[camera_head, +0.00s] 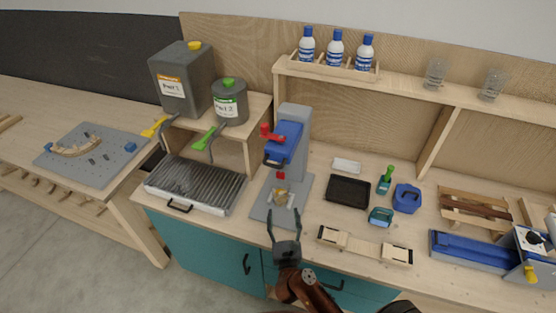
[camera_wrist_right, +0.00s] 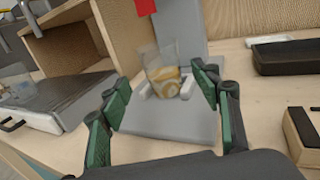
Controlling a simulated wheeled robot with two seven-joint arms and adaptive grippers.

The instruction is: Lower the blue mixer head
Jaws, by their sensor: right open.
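The mixer stands on the bench in the middle of the head view. Its blue head (camera_head: 284,141) is in front of a grey column (camera_head: 296,117), above and clear of a clear cup (camera_head: 281,196). A dark handle is on the head's front, and a red knob (camera_head: 266,131) on its side. The cup, with yellowish contents, also shows in the right wrist view (camera_wrist_right: 163,74) on the grey base (camera_wrist_right: 170,122); the head is out of that view. My right gripper (camera_head: 284,217) is open and empty, in front of the cup and below the head. My left gripper is not in view.
A shelf with bottles (camera_head: 335,49) is behind.

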